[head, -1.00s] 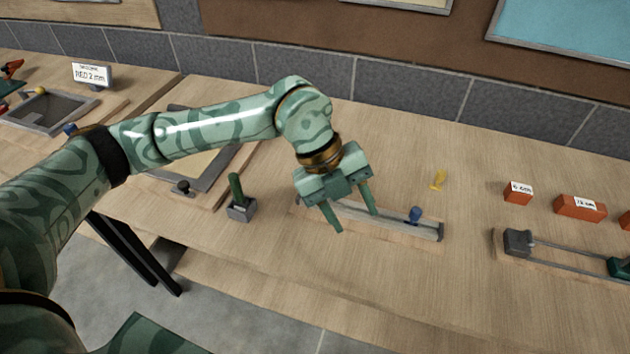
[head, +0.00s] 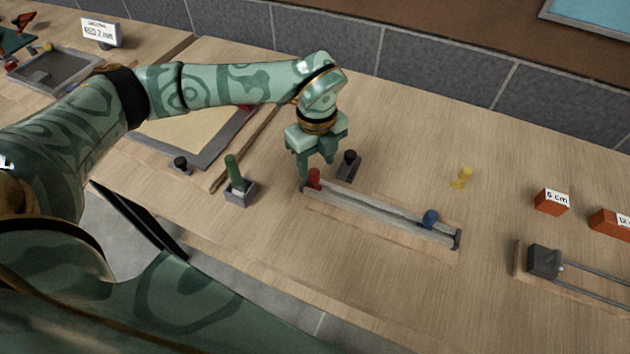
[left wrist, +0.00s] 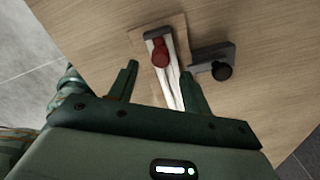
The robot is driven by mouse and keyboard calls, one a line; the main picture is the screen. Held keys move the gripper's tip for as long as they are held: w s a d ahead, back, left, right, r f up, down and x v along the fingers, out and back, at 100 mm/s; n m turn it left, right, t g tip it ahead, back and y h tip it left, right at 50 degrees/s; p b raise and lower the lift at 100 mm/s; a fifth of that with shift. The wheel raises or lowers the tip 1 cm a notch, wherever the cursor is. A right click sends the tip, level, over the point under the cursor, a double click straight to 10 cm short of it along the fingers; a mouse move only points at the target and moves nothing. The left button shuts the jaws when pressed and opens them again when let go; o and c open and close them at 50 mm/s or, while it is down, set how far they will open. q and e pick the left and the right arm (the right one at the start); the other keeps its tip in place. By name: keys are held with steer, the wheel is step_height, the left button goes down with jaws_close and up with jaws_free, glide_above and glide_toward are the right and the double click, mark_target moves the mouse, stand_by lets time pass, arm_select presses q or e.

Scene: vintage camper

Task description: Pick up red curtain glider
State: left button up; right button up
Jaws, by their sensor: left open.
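The red curtain glider (head: 314,177) is a small red knob at the left end of a pale rail (head: 385,213) on the table. In the left wrist view the red glider (left wrist: 160,55) sits on the rail, beyond the fingertips and between their lines. My left gripper (head: 317,174) is open, pointing down close to the glider; its fingers (left wrist: 158,70) are apart with nothing held. One finger partly overlaps the glider's area in the head view. A blue glider (head: 430,218) is near the rail's right end. My right gripper is not in view.
A dark block with a black knob (head: 348,164) stands close behind the rail's left end. A green-handled tool in a grey holder (head: 238,190) is to the left. A yellow piece (head: 462,177) and orange blocks (head: 551,201) lie right. The table in front is clear.

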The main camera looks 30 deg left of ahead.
mark_target(314, 171)
arm_select(q)
steer(key=f, duration=0.3)
steer(key=f+b, duration=0.1)
steer(key=f, duration=0.1)
steer(key=shift+w+a+f, duration=0.1)
steer(key=shift+a+f, duration=0.1)
steer(key=shift+a, duration=0.1)
jaws_close()
steer(key=shift+r, duration=0.1)
